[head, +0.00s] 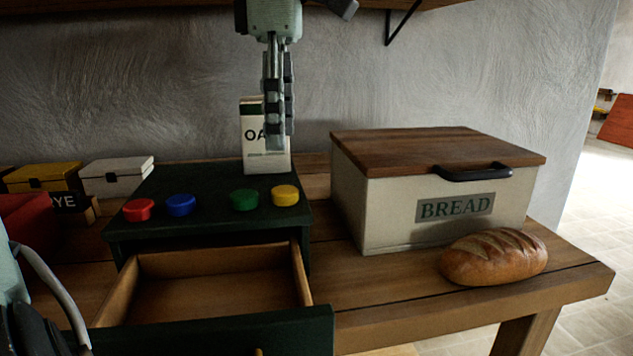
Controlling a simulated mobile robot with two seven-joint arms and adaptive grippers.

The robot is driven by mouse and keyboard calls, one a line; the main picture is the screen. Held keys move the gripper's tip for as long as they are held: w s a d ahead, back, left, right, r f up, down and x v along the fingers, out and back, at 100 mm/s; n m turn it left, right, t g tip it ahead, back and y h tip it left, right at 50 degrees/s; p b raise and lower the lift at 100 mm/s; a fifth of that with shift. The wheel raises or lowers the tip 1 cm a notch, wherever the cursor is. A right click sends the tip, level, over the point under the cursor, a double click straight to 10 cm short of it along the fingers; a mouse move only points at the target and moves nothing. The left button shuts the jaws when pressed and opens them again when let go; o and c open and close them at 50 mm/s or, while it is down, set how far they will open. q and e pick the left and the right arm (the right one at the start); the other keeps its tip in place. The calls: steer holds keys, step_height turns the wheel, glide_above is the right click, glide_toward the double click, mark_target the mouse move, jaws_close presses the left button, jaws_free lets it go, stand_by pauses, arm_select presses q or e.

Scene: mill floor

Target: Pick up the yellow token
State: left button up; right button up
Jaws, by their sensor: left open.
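The yellow token (285,195) is a small round disc lying flat on the dark green top of a small drawer cabinet (185,205), at the right end of a row. A green token (244,199), a blue token (181,205) and a red token (139,210) lie to its left. My left gripper (276,143) points down above and behind the yellow token, apart from it. It is seen edge-on, open, with nothing visible in it. It partly covers a white carton (253,158) marked "OA". My right gripper is not in view.
The cabinet's drawer (222,324) is pulled out and its visible inside is empty. A cream bread box (380,211) with a wooden lid stands to the right, with a loaf (494,257) in front. Yellow (42,177) and white (116,177) boxes stand at the left.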

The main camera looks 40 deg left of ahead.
mark_target(284, 190)
arm_select(q)
steer(key=shift+f, duration=0.5)
steer(key=f, duration=0.5)
steer(key=shift+s+d+f+b, duration=0.2)
steer(key=shift+s+d+b, duration=0.1)
steer(key=shift+s+d, duration=0.1)
steer(key=shift+f, duration=0.35)
steer(key=shift+w+f, duration=0.1)
steer(key=shift+f, duration=0.1)
steer(key=c, duration=0.9)
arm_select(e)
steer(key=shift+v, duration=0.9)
